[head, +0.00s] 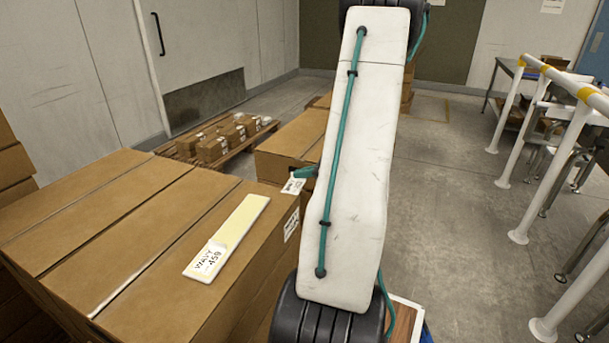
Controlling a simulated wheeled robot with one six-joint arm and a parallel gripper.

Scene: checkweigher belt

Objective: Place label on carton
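A small white printed label (293,186) shows just left of my arm, at the far right corner of the near carton. A teal piece (305,172) juts out from behind my arm right above it and seems to touch it. It may be part of my gripper; the rest is hidden behind the arm, so I cannot tell whether it holds the label. The near brown carton (130,215) has a pale cream strip (228,238) lying on its top, with a printed "WAVY 459" tag at its near end. Another white label (291,225) is on the carton's right side.
Another carton (283,145) stands behind, partly hidden by my arm. A low pallet with small boxes (213,150) is by the back wall. White posts with rails (555,170) stand on the right. The grey floor (450,190) between is clear.

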